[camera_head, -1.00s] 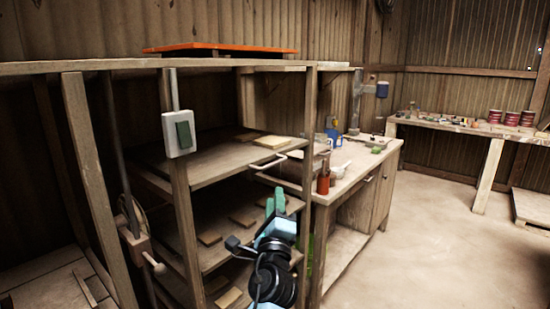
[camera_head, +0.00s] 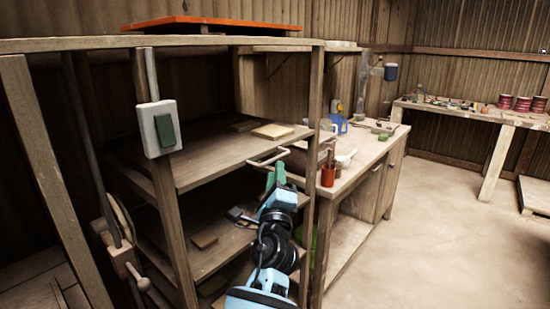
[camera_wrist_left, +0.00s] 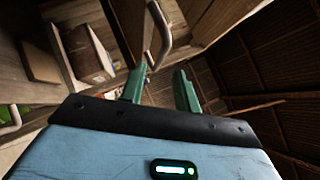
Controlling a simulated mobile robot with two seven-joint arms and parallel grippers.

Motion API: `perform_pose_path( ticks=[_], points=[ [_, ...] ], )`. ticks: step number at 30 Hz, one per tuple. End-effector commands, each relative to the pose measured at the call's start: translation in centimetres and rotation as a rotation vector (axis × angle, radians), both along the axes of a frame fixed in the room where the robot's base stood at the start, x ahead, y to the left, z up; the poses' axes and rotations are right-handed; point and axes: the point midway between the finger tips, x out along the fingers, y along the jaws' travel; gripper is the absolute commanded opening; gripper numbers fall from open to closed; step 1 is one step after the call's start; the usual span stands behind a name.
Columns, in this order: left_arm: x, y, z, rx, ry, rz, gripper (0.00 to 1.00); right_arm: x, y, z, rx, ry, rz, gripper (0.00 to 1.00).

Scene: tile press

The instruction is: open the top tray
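The top tray (camera_head: 215,152) is a wooden board in the left rack with thin wooden pieces on it. Its pale bar handle (camera_head: 268,160) sticks out at the right front corner. My left gripper (camera_head: 276,174) has green fingers and reaches up close to the handle. In the left wrist view, the fingers (camera_wrist_left: 158,88) are spread apart, and the handle (camera_wrist_left: 161,35) lies just ahead of the gap between them. I cannot tell whether a finger touches it. My right gripper is not in view.
A lower tray (camera_head: 215,240) sits beneath. A rack post (camera_head: 312,130) stands right of the handle. A grey box with a green switch (camera_head: 158,128) hangs on the left post. A bench with a red-brown bottle (camera_head: 328,172) stands behind. Open floor (camera_head: 440,230) lies to the right.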

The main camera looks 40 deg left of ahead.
Motion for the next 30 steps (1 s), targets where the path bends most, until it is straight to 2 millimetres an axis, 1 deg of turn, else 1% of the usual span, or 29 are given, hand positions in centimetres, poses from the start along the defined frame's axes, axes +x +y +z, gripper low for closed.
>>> perform_pose_path(
  ticks=[1,3,9,12,16,23,26,30],
  points=[
    [0.6,0.5,0.7,0.0,-0.005,0.001,0.32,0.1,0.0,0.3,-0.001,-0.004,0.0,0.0],
    [1.4,1.1,1.1,0.001,-0.004,0.003,0.32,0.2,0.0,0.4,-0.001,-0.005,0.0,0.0],
    [3.4,2.5,2.0,0.001,-0.002,0.001,0.32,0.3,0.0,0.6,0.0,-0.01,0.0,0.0],
    [4.1,2.9,2.3,0.001,-0.001,0.0,0.32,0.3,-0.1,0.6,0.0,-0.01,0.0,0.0],
    [4.4,3.2,2.4,0.0,-0.001,0.001,0.32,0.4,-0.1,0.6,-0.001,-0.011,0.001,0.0],
    [4.4,3.2,2.4,-0.001,0.0,0.001,0.32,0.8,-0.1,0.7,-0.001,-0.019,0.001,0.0],
    [4.4,3.2,2.4,-0.001,0.0,0.001,0.2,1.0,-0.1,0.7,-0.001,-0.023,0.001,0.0],
    [4.4,3.2,2.4,-0.001,0.0,0.001,0.01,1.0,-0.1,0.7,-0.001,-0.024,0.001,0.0]
  ],
)
